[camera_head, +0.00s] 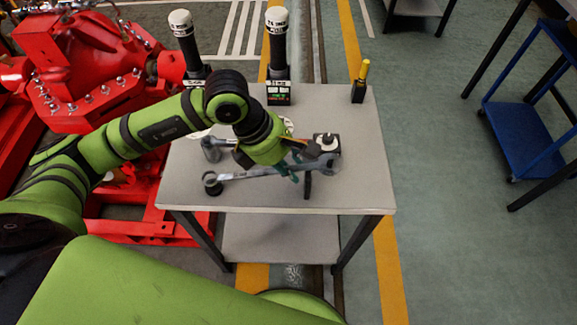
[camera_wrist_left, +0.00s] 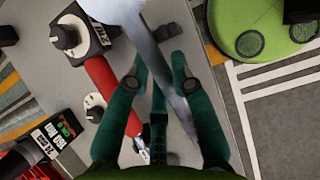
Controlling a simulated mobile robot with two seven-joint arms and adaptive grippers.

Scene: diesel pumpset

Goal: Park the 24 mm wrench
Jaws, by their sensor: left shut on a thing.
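The silver wrench (camera_head: 255,174) lies across the front of the grey table in the head view, its ring end at the left and its wider jaw end at the right. My left gripper (camera_head: 294,168) is shut on its shaft near the wider end. In the left wrist view the wrench (camera_wrist_left: 153,45) runs blurred and close between the teal fingers of the gripper (camera_wrist_left: 160,88). I cannot tell whether the wrench touches the table. A black-and-white block with a dark knob (camera_head: 327,142) stands beside the wider end. My right gripper is out of view.
The grey table (camera_head: 360,185) also holds a grey cylindrical part (camera_head: 210,149), two tall black-and-white cylinders (camera_head: 278,45) at the back and a yellow-topped tool (camera_head: 361,75). A red-handled tool (camera_wrist_left: 101,84) shows in the wrist view. The red pumpset (camera_head: 95,70) stands left.

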